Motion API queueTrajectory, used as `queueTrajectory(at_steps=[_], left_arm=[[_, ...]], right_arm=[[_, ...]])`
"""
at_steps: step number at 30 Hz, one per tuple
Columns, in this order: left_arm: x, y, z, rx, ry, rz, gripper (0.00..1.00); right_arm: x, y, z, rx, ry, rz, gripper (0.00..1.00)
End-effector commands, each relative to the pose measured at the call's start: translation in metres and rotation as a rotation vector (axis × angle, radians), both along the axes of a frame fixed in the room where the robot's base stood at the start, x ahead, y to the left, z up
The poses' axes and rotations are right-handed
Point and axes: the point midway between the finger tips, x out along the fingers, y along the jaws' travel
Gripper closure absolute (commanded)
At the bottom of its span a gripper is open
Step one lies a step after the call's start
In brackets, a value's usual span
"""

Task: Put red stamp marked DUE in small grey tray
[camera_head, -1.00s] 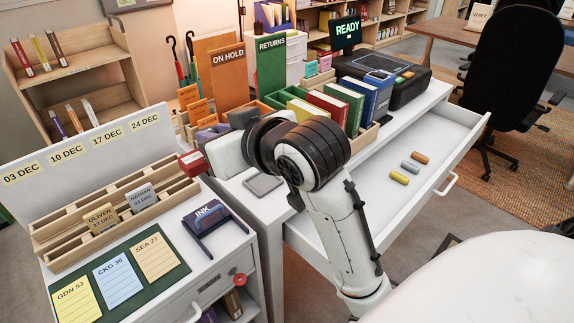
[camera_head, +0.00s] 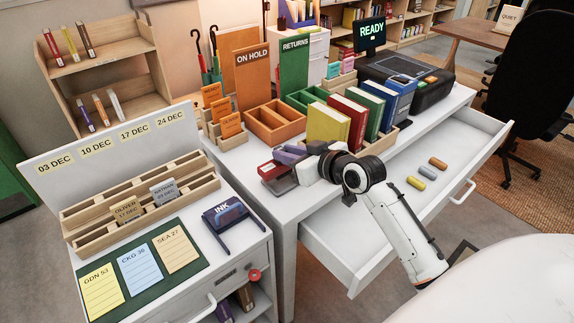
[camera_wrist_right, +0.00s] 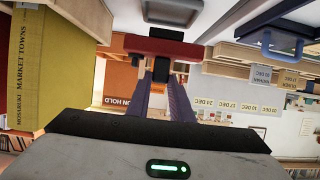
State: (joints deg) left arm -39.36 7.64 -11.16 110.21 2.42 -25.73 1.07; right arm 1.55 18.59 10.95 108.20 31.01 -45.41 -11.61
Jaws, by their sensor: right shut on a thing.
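The red stamp (camera_head: 270,169) is held at the tips of my right gripper (camera_head: 280,160). In the right wrist view the stamp (camera_wrist_right: 190,51) shows as a dark red block across the fingers (camera_wrist_right: 163,80). Its marking cannot be read. The small grey tray (camera_head: 284,187) lies on the white desk just below the stamp, partly covered by the stamp and gripper. The tray also shows at the top of the right wrist view (camera_wrist_right: 172,13). I cannot tell whether the stamp touches the tray. My left gripper is not in view.
An orange tray (camera_head: 273,128) and a row of upright books (camera_head: 328,124) stand behind the gripper. An open drawer (camera_head: 345,240) with several small cylinders is at the front.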

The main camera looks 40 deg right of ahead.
Motion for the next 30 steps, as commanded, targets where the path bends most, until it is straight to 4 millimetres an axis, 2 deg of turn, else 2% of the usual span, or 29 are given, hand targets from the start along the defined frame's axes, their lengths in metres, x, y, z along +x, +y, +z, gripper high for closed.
queueTrajectory(at_steps=[6, 17, 18, 21, 30], left_arm=[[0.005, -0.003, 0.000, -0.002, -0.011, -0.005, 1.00], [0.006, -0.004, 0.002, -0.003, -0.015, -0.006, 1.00], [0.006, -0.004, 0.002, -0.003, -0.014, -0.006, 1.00], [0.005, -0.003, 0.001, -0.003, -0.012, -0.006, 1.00], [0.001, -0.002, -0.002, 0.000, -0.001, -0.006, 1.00]], right_arm=[[0.000, 0.000, -0.031, 0.003, 0.001, -0.001, 1.00], [0.000, 0.000, -0.035, 0.000, -0.001, 0.000, 1.00], [0.000, 0.000, -0.036, 0.000, 0.001, 0.000, 0.79], [0.000, 0.000, -0.036, 0.000, 0.001, 0.000, 0.62], [0.000, 0.001, -0.034, 0.000, 0.000, 0.000, 0.61]])
